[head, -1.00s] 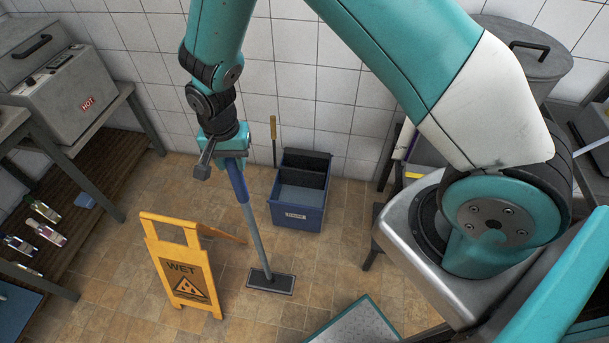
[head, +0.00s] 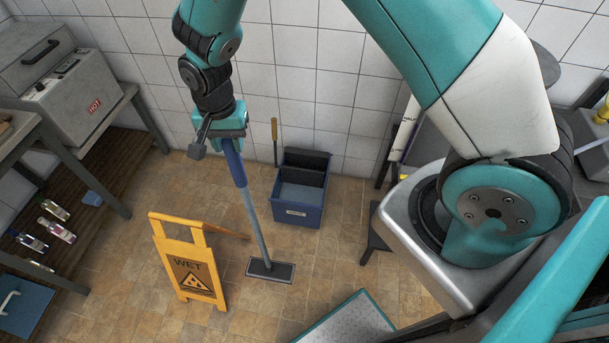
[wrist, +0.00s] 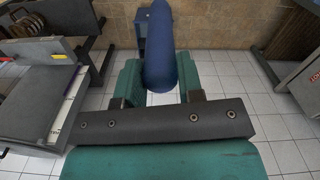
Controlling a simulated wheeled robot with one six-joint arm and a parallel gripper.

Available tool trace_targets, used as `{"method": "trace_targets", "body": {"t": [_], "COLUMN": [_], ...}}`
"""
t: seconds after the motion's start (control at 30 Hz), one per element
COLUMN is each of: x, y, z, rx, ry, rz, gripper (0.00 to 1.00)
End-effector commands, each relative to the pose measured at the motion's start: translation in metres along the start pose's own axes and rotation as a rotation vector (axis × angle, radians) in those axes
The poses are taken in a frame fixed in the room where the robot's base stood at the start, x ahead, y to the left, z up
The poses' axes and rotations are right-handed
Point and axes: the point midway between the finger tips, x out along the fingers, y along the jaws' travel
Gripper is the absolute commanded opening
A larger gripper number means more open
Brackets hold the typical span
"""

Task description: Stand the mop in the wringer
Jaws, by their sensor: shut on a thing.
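The mop (head: 255,226) has a grey pole, a blue grip and a flat dark rectangular head. In the head view it leans slightly, its head low at or near the floor, right of the yellow sign. My gripper (head: 228,142) is shut on the blue grip at the top of the pole. The blue grip (wrist: 160,55) also shows between my jaws in the wrist view. The wringer (head: 296,213) is a blue bucket with a dark upper insert and an upright wooden handle, standing near the tiled wall, right of and behind the mop. The mop is outside it.
A yellow wet-floor sign (head: 190,268) stands left of the mop head. A teal-edged platform (head: 345,320) lies at the front. A shelf with bottles (head: 56,231) is at the left. Tan floor between mop and wringer is clear.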

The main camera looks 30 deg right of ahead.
Motion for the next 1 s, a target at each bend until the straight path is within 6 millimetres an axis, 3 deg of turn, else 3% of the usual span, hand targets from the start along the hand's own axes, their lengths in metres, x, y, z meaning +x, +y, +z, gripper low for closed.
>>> {"method": "trace_targets", "body": {"t": [0.17,1.0], "x": [-0.005,-0.116], "y": [-0.001,-0.001], "z": [0.000,-0.001], "rx": [0.000,0.000], "ry": [0.001,0.003], "rz": [-0.002,-0.005], "gripper": [0.00,0.00]}}
